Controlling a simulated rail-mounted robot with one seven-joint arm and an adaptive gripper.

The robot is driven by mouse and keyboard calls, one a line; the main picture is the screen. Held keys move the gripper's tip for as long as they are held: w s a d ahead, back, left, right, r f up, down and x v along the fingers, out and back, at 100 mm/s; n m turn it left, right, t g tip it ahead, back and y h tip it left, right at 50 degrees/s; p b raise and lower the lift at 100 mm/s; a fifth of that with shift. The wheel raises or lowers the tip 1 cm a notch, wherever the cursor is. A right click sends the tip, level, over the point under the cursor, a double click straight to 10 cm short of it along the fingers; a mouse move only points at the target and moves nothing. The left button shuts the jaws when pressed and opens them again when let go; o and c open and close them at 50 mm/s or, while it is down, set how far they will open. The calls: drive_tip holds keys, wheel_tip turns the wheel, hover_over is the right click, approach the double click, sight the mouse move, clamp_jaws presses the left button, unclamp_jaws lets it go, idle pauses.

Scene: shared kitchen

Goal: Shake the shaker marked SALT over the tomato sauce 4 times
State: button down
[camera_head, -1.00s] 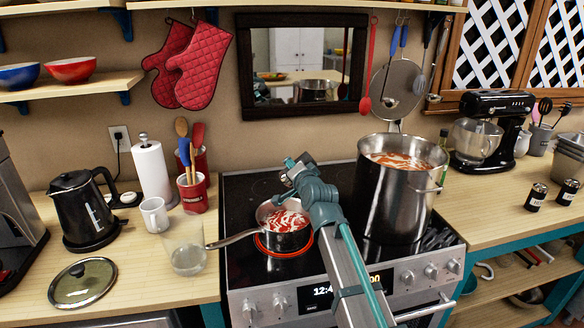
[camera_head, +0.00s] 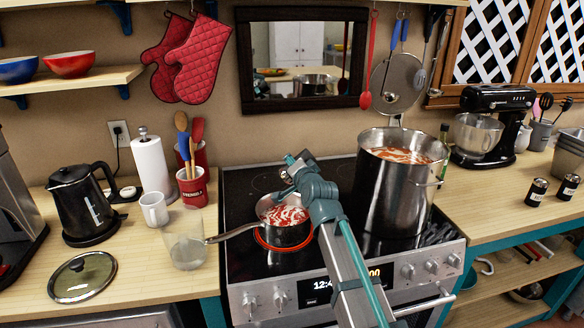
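Two small black shakers with pale labels stand upright side by side on the right counter, the left shaker (camera_head: 537,192) and the right shaker (camera_head: 568,187). Their lettering is too small to read, so I cannot tell which says SALT. A small saucepan (camera_head: 284,236) on the stove holds red food streaked with white (camera_head: 283,214). A tall steel pot (camera_head: 395,200) to its right holds a red, sauce-like food (camera_head: 402,156). My gripper (camera_head: 289,173) is at the arm's end, above the stove behind the saucepan and far left of the shakers. Its fingers are not clear.
A stand mixer (camera_head: 492,125) stands behind and left of the shakers. A glass (camera_head: 186,250), a mug (camera_head: 154,209) and a kettle (camera_head: 82,205) stand on the left counter, with a lid (camera_head: 82,277) lying in front. The saucepan's handle (camera_head: 231,233) points left.

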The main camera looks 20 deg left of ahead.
drive_tip(key=shift+r, duration=0.55)
wheel_tip(320, 180, down, 5)
drive_tip(key=b, duration=0.3)
drive_tip(key=shift+r+p, duration=1.45)
drive_tip(key=shift+r, duration=1.05)
drive_tip(key=shift+f+b, duration=1.7)
drive_tip(key=shift+f, duration=0.85)
